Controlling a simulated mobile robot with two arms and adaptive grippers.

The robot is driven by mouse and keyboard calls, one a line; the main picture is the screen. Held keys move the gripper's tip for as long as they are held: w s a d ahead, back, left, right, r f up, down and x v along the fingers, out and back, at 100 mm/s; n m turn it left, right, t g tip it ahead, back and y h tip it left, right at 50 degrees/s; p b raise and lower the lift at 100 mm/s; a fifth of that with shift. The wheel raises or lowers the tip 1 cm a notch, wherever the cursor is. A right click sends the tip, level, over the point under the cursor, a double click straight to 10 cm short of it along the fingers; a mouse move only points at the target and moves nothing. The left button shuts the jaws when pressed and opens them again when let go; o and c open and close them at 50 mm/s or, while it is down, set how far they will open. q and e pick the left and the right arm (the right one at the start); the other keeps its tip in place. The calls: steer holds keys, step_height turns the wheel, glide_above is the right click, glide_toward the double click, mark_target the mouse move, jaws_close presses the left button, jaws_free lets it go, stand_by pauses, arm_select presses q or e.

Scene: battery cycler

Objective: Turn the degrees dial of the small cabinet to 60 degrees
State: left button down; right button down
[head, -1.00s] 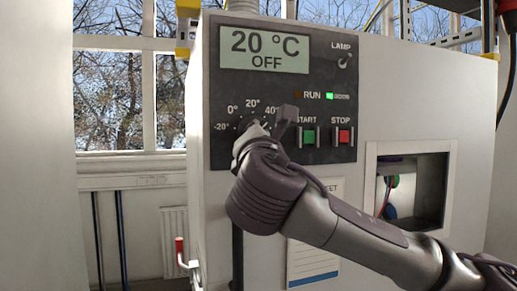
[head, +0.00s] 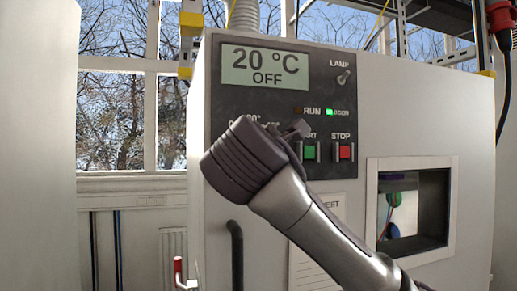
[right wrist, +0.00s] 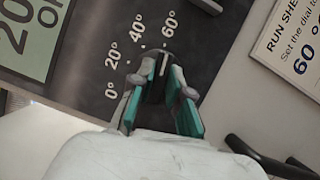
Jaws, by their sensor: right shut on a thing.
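The degrees dial (right wrist: 161,66) is dark with a white pointer line, and sits on the black panel of the small cabinet (head: 420,115). In the right wrist view, my right gripper (right wrist: 158,84) has its teal-sided fingers on either side of the dial, shut on it. The pointer line points roughly towards the 60° mark (right wrist: 168,28), past 40°. In the head view, my right wrist covers the dial and most of its scale. The display (head: 264,67) reads 20 °C OFF. My left gripper is not in view.
The green START button (head: 309,151) and red STOP button (head: 344,151) are close right of my wrist. The lamp switch (head: 343,76) is above. A run sheet (right wrist: 297,45) reads "Set the dial to 60". A black handle (head: 236,255) is below the panel.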

stand_by(0.4)
steer(key=c, duration=1.1)
jaws_free()
steer(key=s, duration=0.8)
steer(key=s+f, duration=0.1)
steer(key=s, duration=0.3)
steer(key=shift+a, duration=0.4)
